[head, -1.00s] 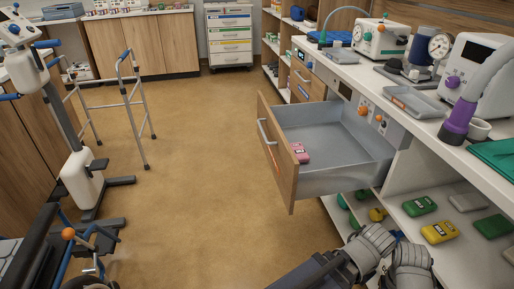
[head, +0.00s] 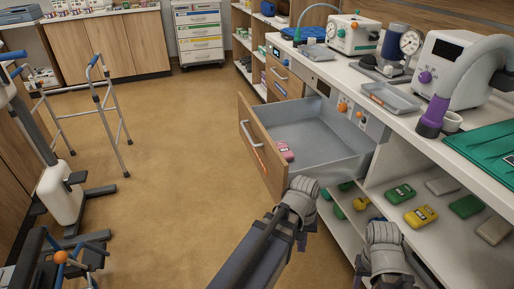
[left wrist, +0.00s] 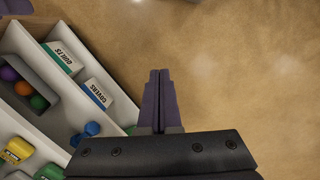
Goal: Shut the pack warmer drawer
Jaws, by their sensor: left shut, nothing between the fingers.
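The pack warmer drawer (head: 262,146) stands pulled well out from the counter, its wooden front facing left with a pale bar handle (head: 252,146). A pink pack (head: 285,151) lies inside near the front. My left gripper (head: 302,240) is low, near the drawer's near front corner and apart from the handle. In the left wrist view its dark fingers (left wrist: 160,75) are shut and empty above bare floor. My right arm shows at the bottom right of the head view, but its fingers are hidden.
Shelves below the drawer hold green and yellow packs (head: 420,216). The counter carries a grey tray (head: 391,97), a green mat (head: 487,148) and devices. A walking frame (head: 88,118) stands at the left. The floor (head: 180,170) before the drawer is clear.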

